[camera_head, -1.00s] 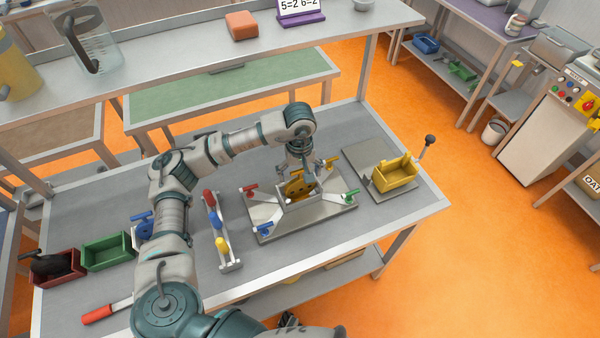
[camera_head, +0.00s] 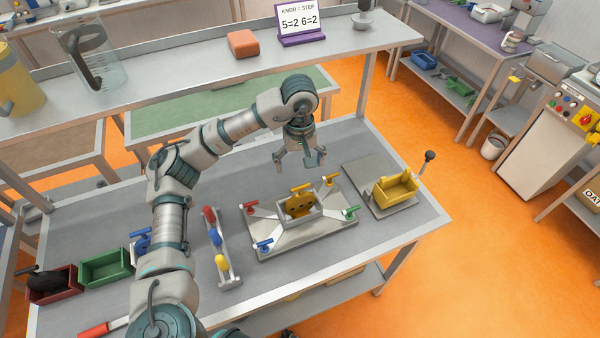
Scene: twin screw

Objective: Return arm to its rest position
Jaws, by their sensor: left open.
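My left gripper (camera_head: 301,164) is open and empty. It hangs above the bench, behind and over a metal fixture plate (camera_head: 318,235). A yellow part (camera_head: 299,205) sits in the grey box (camera_head: 286,216) at the middle of this plate, apart from the fingers. Clamps with red, yellow, green and blue handles surround the box. My left arm reaches in from the lower left and bends over the bench. My right gripper is not in view.
A yellow bin (camera_head: 395,190) stands on a plate at the right, beside a black-knobbed lever (camera_head: 429,157). A rack with coloured handles (camera_head: 221,262) stands left of the fixture. Red (camera_head: 52,289) and green (camera_head: 106,269) bins stand at the left. A shelf (camera_head: 200,75) runs behind.

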